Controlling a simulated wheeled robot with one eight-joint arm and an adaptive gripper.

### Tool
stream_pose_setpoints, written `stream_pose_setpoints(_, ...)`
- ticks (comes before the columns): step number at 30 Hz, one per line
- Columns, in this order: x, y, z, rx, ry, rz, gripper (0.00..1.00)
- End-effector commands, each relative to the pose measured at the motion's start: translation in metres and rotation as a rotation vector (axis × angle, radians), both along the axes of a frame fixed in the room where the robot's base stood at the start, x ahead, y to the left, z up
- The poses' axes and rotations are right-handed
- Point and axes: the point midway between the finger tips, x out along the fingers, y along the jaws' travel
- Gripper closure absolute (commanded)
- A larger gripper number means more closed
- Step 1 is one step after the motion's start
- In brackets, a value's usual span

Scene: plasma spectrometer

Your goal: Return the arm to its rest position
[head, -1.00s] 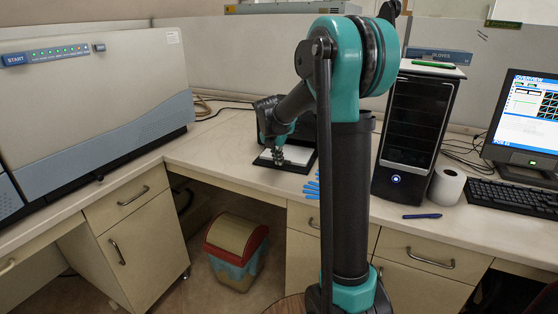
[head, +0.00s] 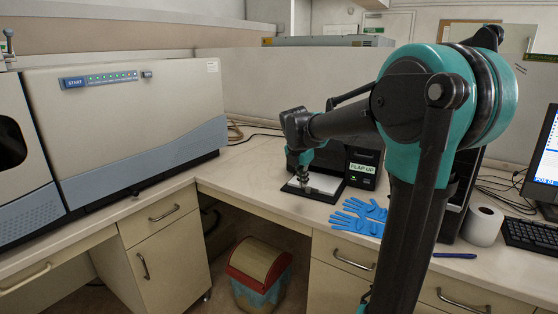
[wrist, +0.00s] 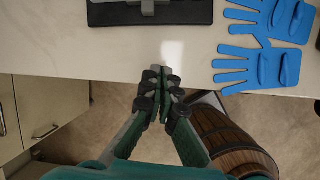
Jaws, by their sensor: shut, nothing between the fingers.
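My gripper (head: 303,176) is shut and empty. In the head view it hangs at the end of my teal and black arm, in front of a black device with a "FLAP UP" display (head: 362,168). In the wrist view its fingers (wrist: 162,88) meet above the front edge of the pale desk (wrist: 110,66). A black-edged tray (wrist: 185,15) lies just beyond the fingertips. The tray (head: 325,194) also shows in the head view, partly hidden by my gripper.
Blue gloves (head: 362,216) lie on the desk right of the tray. A large spectrometer (head: 140,110) stands at left. A paper roll (head: 483,226), keyboard (head: 530,238) and monitor (head: 545,165) are at right.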

Motion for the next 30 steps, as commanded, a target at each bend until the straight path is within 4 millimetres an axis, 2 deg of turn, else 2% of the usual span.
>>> stream_pose_setpoints(9, -0.088, -0.033, -0.063, 0.315, -0.118, -0.739, 1.00)
stream_pose_setpoints(21, -0.208, -0.054, -0.145, 0.709, -0.212, -1.714, 1.00)
stream_pose_setpoints(25, -0.241, -0.056, -0.166, 0.806, -0.224, -1.974, 1.00)
stream_pose_setpoints(30, -0.264, -0.057, -0.182, 0.879, -0.229, -2.176, 1.00)
